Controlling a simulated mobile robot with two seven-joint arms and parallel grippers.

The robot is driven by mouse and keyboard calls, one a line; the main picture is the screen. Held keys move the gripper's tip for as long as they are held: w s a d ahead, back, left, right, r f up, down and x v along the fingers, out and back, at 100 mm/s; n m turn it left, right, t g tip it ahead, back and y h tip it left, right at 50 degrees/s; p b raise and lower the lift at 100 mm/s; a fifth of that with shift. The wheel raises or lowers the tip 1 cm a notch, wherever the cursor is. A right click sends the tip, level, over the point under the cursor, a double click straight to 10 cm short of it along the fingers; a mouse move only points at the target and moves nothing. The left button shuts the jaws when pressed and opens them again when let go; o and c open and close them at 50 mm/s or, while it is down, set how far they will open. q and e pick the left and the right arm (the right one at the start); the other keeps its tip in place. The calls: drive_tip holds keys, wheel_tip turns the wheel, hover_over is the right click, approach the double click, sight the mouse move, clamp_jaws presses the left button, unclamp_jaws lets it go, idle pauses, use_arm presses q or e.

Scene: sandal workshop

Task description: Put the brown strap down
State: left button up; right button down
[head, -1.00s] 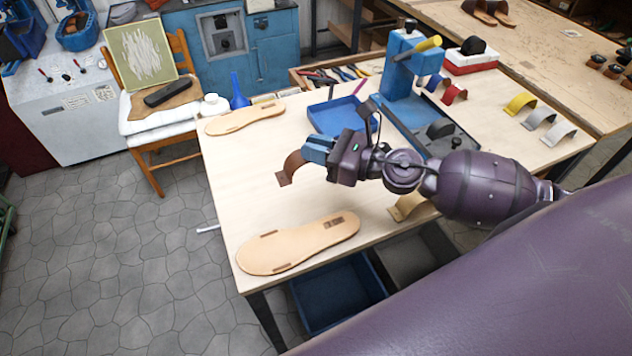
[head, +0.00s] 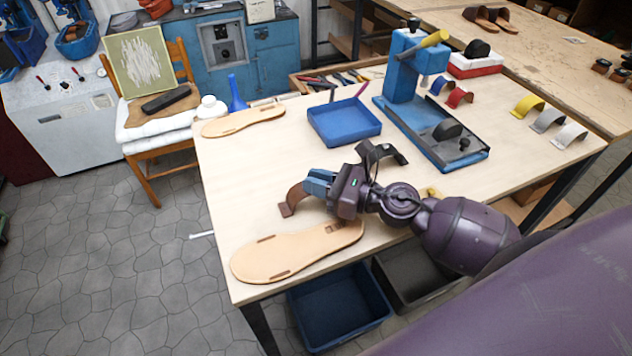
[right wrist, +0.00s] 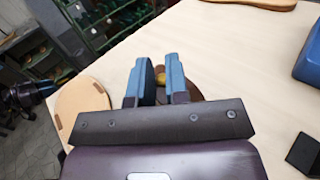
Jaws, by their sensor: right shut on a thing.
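My right gripper (head: 318,182) is shut on the brown strap (head: 296,196), a curved band with a flat end hanging down to the left. The strap is above the near left part of the workbench, just behind the toe-to-heel length of the near tan sole (head: 290,255). I cannot tell whether its lower end touches the bench. In the right wrist view the blue fingers (right wrist: 156,88) are on either side of the strap (right wrist: 193,92), which is partly hidden by them.
A second sole (head: 243,122) lies at the bench's back left. A blue tray (head: 345,121) and a blue press (head: 404,75) stand behind my gripper. Coloured straps, including a yellow one (head: 525,105), lie at right. The bench (head: 245,175) is clear between the soles.

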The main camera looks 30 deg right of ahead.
drive_tip(key=shift+f, duration=0.2)
drive_tip(key=c, duration=1.1)
unclamp_jaws()
drive_tip(key=shift+r, duration=0.15)
drive_tip(key=shift+r, duration=0.15)
drive_tip(key=b+v, duration=0.3)
drive_tip(key=v, duration=0.7)
drive_tip(key=shift+s+d+f, duration=0.2)
drive_tip(key=shift+d, duration=0.05)
drive_tip(key=shift+s+d+r+b, duration=0.1)
drive_tip(key=shift+s+d+b, duration=0.2)
drive_tip(key=shift+s+d, duration=0.1)
drive_tip(key=shift+s, duration=0.1)
